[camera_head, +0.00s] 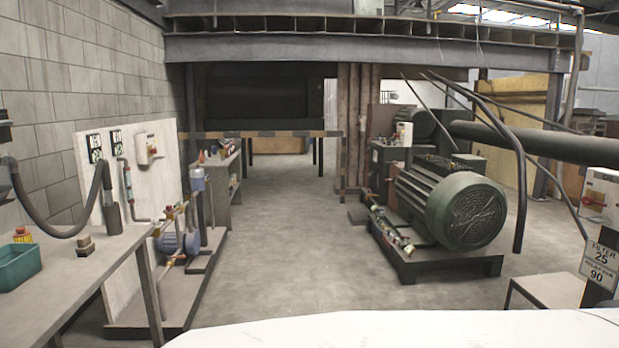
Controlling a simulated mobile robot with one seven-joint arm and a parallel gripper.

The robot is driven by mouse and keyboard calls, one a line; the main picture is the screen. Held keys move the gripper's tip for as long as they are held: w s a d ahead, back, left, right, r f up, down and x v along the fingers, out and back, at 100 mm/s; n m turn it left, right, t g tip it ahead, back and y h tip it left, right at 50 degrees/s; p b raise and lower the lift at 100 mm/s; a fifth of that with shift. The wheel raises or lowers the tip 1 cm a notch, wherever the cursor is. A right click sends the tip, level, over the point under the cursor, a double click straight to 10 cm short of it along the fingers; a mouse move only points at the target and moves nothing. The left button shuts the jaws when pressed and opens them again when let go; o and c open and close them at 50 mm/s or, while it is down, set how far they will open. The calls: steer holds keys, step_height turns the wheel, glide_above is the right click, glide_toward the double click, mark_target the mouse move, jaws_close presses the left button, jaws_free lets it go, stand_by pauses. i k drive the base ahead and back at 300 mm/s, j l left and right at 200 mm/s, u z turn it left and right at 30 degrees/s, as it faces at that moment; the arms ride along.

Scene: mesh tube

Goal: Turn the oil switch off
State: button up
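A light switch box with a red part (149,148) is fixed to the white panel at left. Another pale box with a red part (404,133) stands by the large green motor. A third pale box with a red part (600,194) is at the right edge, above a sign reading "FILTER 25" and "90" (601,268). The on or off position of each is too small to tell. My gripper is not in view.
A workbench (75,271) with a teal bin (18,266) stands at left. The white panel (95,190) and a pump skid (178,285) are beyond it. The green motor (450,205) sits on a dark base at right. The concrete floor (290,240) between them is clear.

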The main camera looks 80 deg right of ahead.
mark_target(586, 200)
steer(key=z, duration=4.05)
steer(key=i+z, duration=0.1)
steer(key=i+j, duration=0.2)
steer(key=i, duration=0.5)
steer(key=i+j+u, duration=0.15)
steer(key=i, duration=0.6)
steer(key=i+j, duration=0.2)
steer(key=i, duration=0.5)
